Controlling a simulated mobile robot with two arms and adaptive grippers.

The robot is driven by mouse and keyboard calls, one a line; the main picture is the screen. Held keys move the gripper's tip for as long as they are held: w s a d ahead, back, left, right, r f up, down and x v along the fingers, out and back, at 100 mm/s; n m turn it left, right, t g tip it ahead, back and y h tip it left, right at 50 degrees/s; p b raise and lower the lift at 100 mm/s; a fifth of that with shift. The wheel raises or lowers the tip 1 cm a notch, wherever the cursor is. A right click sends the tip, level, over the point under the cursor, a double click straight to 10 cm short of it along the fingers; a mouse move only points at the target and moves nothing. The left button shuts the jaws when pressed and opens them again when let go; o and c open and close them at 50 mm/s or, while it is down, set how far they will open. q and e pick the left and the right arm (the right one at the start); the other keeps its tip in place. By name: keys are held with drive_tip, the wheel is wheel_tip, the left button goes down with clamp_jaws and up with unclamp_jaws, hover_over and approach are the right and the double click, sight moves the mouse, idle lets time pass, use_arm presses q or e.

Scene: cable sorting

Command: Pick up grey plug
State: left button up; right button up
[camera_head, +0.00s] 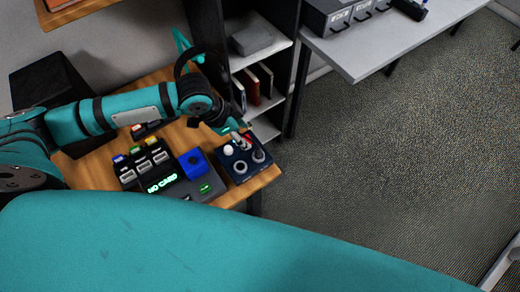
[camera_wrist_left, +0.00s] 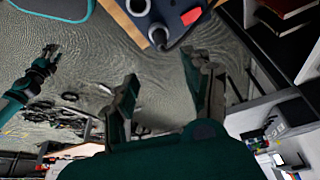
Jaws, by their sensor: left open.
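A dark blue holder (camera_head: 233,178) stands at the right end of the wooden table. Two round grey pieces (camera_head: 240,167) show on it, beside a white knob (camera_head: 228,150) and a red piece (camera_head: 247,140); I cannot tell which is the grey plug. In the left wrist view the holder (camera_wrist_left: 176,38) is at the top, with a grey ring (camera_wrist_left: 158,37) at its edge. My left gripper (camera_head: 240,130) is at the holder's far side. In the wrist view it (camera_wrist_left: 168,78) is open, with nothing between its fingers. My right gripper (camera_wrist_left: 45,62) is small at the wrist view's left.
A card device (camera_head: 178,186) with a green display, a blue box (camera_head: 193,163) and several dark slotted blocks (camera_head: 140,165) crowd the table left of the holder. A black shelf (camera_head: 262,55) with books stands behind. A grey table (camera_head: 385,45) is at the upper right; open floor lies right.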

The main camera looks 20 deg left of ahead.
sight(258, 150)
drive_tip(key=s+g, duration=0.1)
drive_tip(key=s, duration=0.6)
use_arm(q)
drive_tip(key=p+x, duration=0.1)
drive_tip(key=x, duration=0.7)
drive_tip(key=shift+w+a, duration=0.1)
drive_tip(key=shift+w, duration=0.05)
drive_tip(key=shift+f, duration=0.3)
drive_tip(key=p+x, duration=0.1)
drive_tip(key=x, duration=0.3)
drive_tip(key=shift+f+p, duration=0.25)
drive_tip(key=shift+p, duration=0.05)
drive_tip(key=c, duration=0.5)
drive_tip(key=shift+c, duration=0.9)
clamp_jaws()
use_arm(e)
drive_tip(key=w+r, duration=0.2)
drive_tip(key=w, duration=0.3)
drive_tip(key=shift+w+d+r+t, duration=0.15)
drive_tip(key=shift+w+r+t, duration=0.15)
drive_tip(key=shift+r+t, duration=0.1)
